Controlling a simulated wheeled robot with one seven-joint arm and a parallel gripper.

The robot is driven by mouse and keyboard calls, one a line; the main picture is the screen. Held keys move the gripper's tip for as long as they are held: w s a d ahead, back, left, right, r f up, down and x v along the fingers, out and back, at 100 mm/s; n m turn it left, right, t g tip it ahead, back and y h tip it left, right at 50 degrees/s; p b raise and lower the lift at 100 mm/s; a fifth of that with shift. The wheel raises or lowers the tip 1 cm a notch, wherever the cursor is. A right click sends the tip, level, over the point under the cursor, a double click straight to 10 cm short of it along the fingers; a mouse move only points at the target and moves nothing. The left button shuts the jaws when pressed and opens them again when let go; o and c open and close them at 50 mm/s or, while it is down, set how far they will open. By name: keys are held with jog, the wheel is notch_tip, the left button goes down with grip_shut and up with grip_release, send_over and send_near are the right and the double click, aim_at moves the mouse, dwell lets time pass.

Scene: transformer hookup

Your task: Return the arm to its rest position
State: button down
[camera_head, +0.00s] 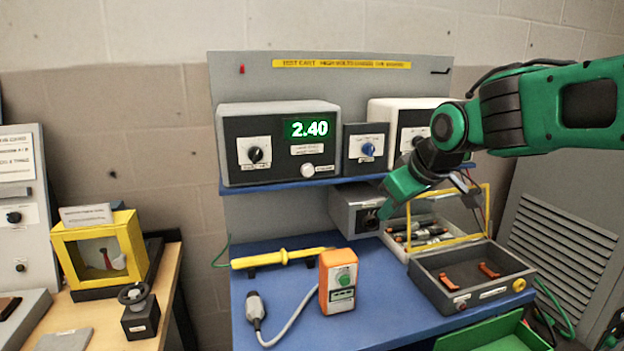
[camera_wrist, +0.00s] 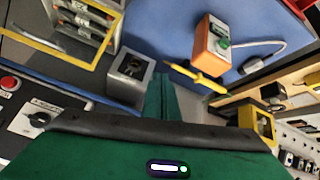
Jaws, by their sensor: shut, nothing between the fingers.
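My green and black arm reaches in from the right in the head view. My gripper (camera_head: 388,207) points down and to the left, above the back of the blue cart top (camera_head: 385,310), in front of a grey box (camera_head: 352,208) with a dark front opening. It is shut and holds nothing. In the wrist view my green gripper (camera_wrist: 160,95) shows at the centre, its fingers together. The grey box (camera_wrist: 130,68) lies just left of the fingers there, and the orange tester (camera_wrist: 210,45) lies beyond them on the right.
A meter reading 2.40 (camera_head: 280,145) stands on the shelf. The orange tester (camera_head: 338,282), a yellow rod (camera_head: 283,258), an open dark case (camera_head: 470,275) and a yellow-framed tray (camera_head: 400,245) occupy the cart top. A wooden bench (camera_head: 160,310) stands left. Cart front-centre is clear.

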jog(key=s+d+f+m+g+h, duration=0.1)
jog(key=s+d+f+m+g, duration=0.2)
jog(key=s+d, duration=0.45)
jog(key=s+d+f+m+h, duration=0.2)
jog(key=s+d+f+m, duration=0.25)
jog(key=d, duration=0.55)
jog(key=s+d+f+m+g, duration=0.2)
jog(key=s+d+f+m, duration=0.1)
jog(key=s, duration=0.6)
jog(key=s+d+f+m+g, duration=0.2)
jog(key=s+d+f+m, duration=0.1)
jog(key=s, duration=0.7)
jog(key=shift+d+f+y, duration=0.35)
jog(key=shift+d+y, duration=0.05)
jog(key=shift+d, duration=0.3)
jog(key=shift+w+f, duration=0.25)
jog(key=shift+w, duration=0.4)
